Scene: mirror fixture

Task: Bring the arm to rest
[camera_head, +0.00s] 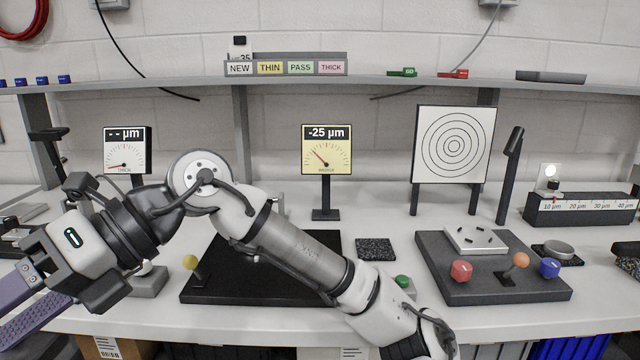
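My arm reaches in from the bottom right, bends up at a joint in front of the middle of the bench, and comes down to the left. My gripper (22,308) is at the lower left, over the front of the bench. Its purple fingers point down and left, and their tips run out at the picture's left edge, so how far apart they are is unclear. I see nothing held in the visible part. The arm covers part of the black mat (300,290).
A yellow-knobbed lever (191,263) stands near the forearm, and a green button (402,282) is close beside the lower arm. A dark plate (490,290) with coloured knobs is to the right. Gauges (327,150) and a ringed target (453,145) stand behind. A shelf (390,82) runs above.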

